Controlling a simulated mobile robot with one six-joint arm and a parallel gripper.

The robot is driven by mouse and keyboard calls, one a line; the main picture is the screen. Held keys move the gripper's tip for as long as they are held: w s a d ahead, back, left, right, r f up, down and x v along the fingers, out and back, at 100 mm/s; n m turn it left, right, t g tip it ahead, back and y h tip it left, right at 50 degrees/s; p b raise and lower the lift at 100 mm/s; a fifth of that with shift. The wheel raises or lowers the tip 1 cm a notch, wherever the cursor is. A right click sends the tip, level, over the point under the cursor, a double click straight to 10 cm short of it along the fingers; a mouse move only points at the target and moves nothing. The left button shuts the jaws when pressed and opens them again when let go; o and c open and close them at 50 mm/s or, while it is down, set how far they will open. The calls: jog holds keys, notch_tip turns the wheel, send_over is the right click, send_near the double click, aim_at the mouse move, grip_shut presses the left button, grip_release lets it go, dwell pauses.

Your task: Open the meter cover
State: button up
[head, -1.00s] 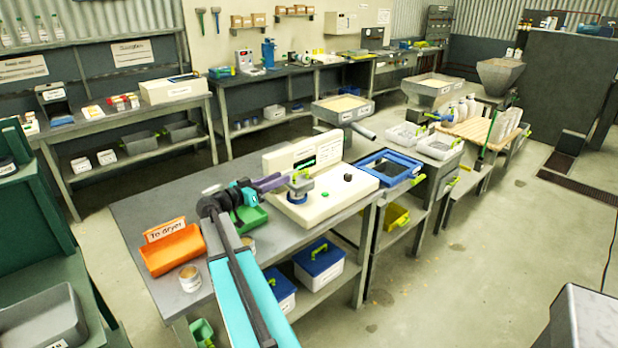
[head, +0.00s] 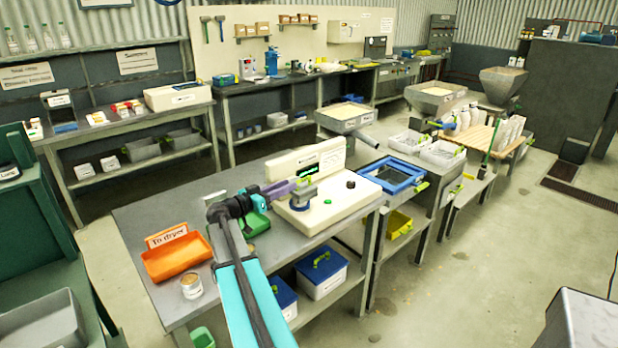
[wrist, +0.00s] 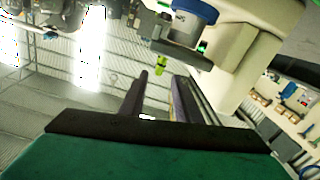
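The meter (head: 335,209) is a cream unit with a raised back panel and a green-lit display, standing on the grey bench. A grey round cup with a blue ring (head: 303,193) sits on its left part and appears to carry the cover; whether it is shut is unclear. In the wrist view the blue-ringed part (wrist: 196,10) is at the top, with a lime-green tab (wrist: 160,66) hanging beyond my fingertips. My gripper (head: 290,187) is just left of the cup. In the wrist view its two fingers (wrist: 160,80) stand apart with nothing between them.
An orange tray (head: 177,257) and a small tin (head: 191,282) stand on the bench at left. A blue-framed tray (head: 391,175) lies right of the meter. Bench space in front of the meter is narrow.

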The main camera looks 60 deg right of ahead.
aim_at(309, 176)
jog(key=p+x, duration=0.3)
jog(key=x, duration=0.8)
jog(key=shift+d, duration=0.15)
jog(key=shift+c, duration=0.4)
